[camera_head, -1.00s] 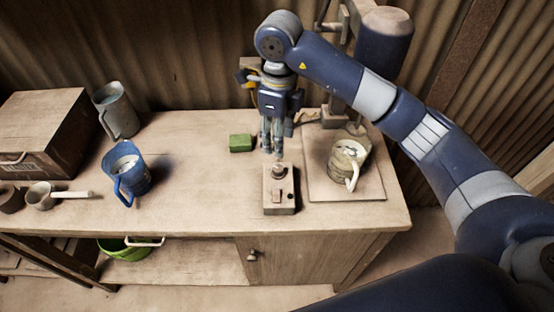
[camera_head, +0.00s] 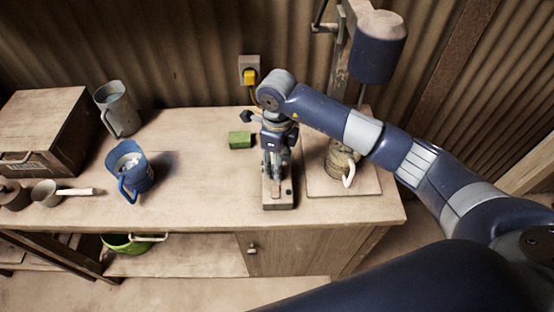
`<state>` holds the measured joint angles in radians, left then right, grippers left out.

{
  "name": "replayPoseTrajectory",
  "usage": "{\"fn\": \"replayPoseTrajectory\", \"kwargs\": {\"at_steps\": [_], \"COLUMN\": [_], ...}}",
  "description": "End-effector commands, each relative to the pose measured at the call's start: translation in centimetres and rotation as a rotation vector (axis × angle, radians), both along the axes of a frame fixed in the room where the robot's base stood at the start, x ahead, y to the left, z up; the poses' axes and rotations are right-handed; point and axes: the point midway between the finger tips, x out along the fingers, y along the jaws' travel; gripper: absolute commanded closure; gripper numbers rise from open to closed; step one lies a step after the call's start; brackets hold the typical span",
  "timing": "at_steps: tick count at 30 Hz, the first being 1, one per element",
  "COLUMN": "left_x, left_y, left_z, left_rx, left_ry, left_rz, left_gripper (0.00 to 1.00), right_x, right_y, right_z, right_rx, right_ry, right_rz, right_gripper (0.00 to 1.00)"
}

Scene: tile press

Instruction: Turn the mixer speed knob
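The small wooden control box (camera_head: 279,204) stands near the front edge of the table. My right gripper (camera_head: 273,178) points straight down over the box, its fingers at the height of the knob's place. The knob on top is hidden behind the fingers. I cannot tell whether the fingers touch it or how far apart they are. The mixer (camera_head: 378,48), with its dark blue motor head on a stand, rises at the back right. My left gripper is not in view.
A beige jug (camera_head: 342,163) stands on the board (camera_head: 366,187), partly behind my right arm. A green sponge-like block (camera_head: 240,140) lies behind the box. A blue jug (camera_head: 129,167), a grey pitcher (camera_head: 117,110) and a wooden crate (camera_head: 48,128) are at left. The table's centre-left is clear.

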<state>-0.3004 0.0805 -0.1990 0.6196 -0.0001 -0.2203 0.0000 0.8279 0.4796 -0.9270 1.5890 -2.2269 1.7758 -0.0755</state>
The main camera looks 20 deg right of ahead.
Motion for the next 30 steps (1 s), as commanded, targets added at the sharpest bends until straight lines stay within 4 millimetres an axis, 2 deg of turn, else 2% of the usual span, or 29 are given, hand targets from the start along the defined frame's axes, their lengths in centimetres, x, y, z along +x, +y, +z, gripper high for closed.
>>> {"fn": "replayPoseTrajectory", "kwargs": {"at_steps": [1, 7, 20, 30], "left_x": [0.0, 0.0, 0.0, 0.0], "left_y": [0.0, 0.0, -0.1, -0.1], "left_z": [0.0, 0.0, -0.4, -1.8], "left_rx": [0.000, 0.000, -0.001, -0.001], "left_ry": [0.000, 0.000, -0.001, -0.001], "left_rz": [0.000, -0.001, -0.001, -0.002], "left_gripper": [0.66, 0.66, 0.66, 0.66], "right_x": [0.0, 0.0, 0.0, 0.1], "right_y": [0.0, 0.0, 0.0, -0.1], "right_z": [0.0, 0.0, 0.0, -0.1], "right_rx": [0.000, 0.001, 0.001, -0.001], "right_ry": [0.000, 0.001, 0.001, -0.002], "right_rz": [0.000, 0.000, -0.051, -0.290], "right_gripper": [0.56, 1.00, 1.00, 1.00]}}
